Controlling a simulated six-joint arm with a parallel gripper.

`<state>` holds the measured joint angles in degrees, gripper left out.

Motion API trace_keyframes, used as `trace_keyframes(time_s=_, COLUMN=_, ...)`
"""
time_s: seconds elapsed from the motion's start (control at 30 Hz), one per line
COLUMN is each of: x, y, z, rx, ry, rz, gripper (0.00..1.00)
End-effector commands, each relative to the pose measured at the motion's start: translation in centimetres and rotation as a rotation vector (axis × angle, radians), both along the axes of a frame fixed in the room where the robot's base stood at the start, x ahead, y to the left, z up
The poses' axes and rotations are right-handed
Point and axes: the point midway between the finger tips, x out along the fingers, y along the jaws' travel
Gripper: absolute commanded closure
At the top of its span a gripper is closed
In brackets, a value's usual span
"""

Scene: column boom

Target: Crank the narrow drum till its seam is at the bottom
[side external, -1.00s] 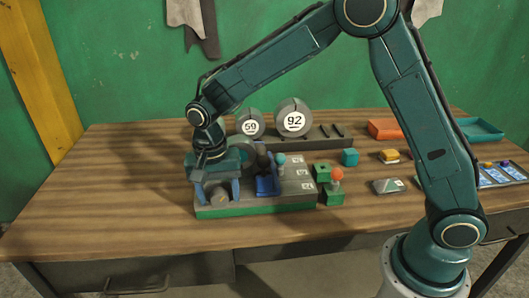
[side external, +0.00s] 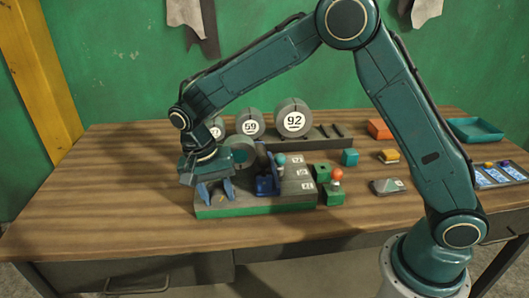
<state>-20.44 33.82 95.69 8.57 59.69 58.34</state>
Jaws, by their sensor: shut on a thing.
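A crank rig with a green-edged grey base (side external: 255,209) stands at the front left of the table. A grey-green round body (side external: 241,152) shows at the rig, partly behind my gripper; I cannot tell whether it is the narrow drum, and no seam is visible on it. My gripper (side external: 217,197) points down at the left end of the rig. Its blue fingers are shut on what seems to be the crank handle, which is mostly hidden between them.
Slotted round weights marked 59 (side external: 251,123) and 92 (side external: 294,119) stand on a rack behind, with another partly hidden at left. A blue bracket (side external: 266,184) stands beside the gripper. An orange-knobbed green block (side external: 335,193) is to the right. The table's left side is clear.

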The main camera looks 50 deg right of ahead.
Motion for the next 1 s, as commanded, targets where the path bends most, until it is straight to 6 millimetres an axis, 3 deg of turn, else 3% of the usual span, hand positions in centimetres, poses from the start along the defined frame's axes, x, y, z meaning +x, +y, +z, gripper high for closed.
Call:
trace_keyframes(time_s=0.07, x=0.0, y=0.0, z=0.0, rx=0.000, ry=0.000, rz=-0.002, gripper=0.84)
trace_keyframes(time_s=0.1, x=0.0, y=0.0, z=0.0, rx=0.000, ry=0.000, rz=-0.002, gripper=0.55)
trace_keyframes(time_s=0.2, x=0.0, y=0.0, z=0.0, rx=0.000, ry=-0.001, rz=-0.002, gripper=0.39)
trace_keyframes(time_s=0.67, x=0.1, y=0.1, z=0.6, rx=0.001, ry=-0.003, rz=-0.001, gripper=0.39)
trace_keyframes(time_s=1.0, x=0.6, y=0.6, z=4.4, rx=0.002, ry=-0.005, rz=0.000, gripper=0.39)
